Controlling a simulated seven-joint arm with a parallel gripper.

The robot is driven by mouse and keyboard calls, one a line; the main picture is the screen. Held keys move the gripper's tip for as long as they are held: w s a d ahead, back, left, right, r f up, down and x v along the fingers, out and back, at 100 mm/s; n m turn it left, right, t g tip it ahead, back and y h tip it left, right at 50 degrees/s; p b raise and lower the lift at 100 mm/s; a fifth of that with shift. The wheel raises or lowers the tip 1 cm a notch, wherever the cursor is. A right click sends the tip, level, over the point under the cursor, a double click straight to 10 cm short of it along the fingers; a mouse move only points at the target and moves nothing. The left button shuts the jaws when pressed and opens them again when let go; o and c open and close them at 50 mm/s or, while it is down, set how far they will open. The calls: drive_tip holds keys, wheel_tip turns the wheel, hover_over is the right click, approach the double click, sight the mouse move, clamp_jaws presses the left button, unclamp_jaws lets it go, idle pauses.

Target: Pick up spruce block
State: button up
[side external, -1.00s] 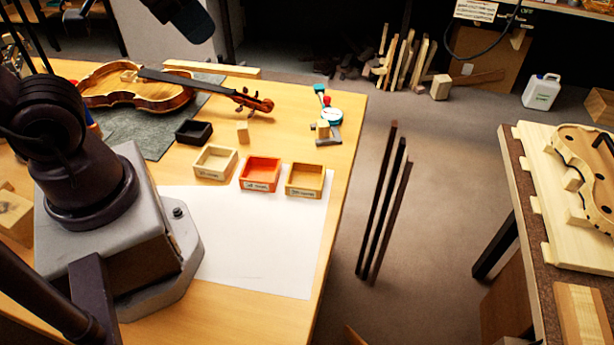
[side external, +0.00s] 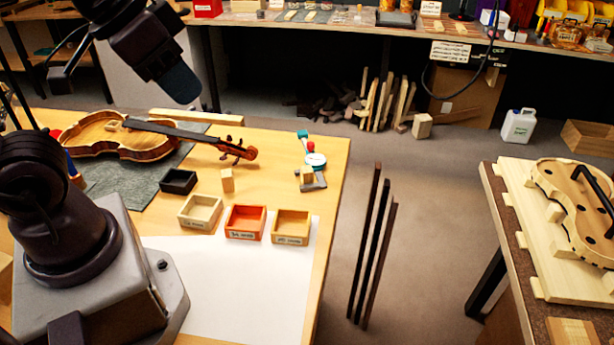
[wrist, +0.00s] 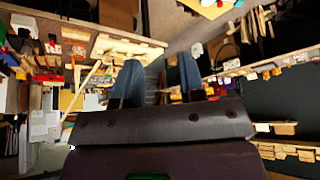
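A small pale wooden block (side external: 227,181) stands upright on the bench, between the black tray and the violin scroll; it looks like the spruce block. In the side view my gripper (side external: 178,84) is high above the bench's far side, well away from both blocks. Neither block can be made out in the wrist view.
A black tray (side external: 179,182), a pale tray (side external: 199,224), an orange tray (side external: 245,235) and a tan tray (side external: 291,240) stand near the blocks. A violin (side external: 130,148) lies on a grey mat (side external: 98,190). White paper (side external: 240,285) lies clear in front.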

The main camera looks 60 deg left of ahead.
drive_tip(key=o, duration=0.3)
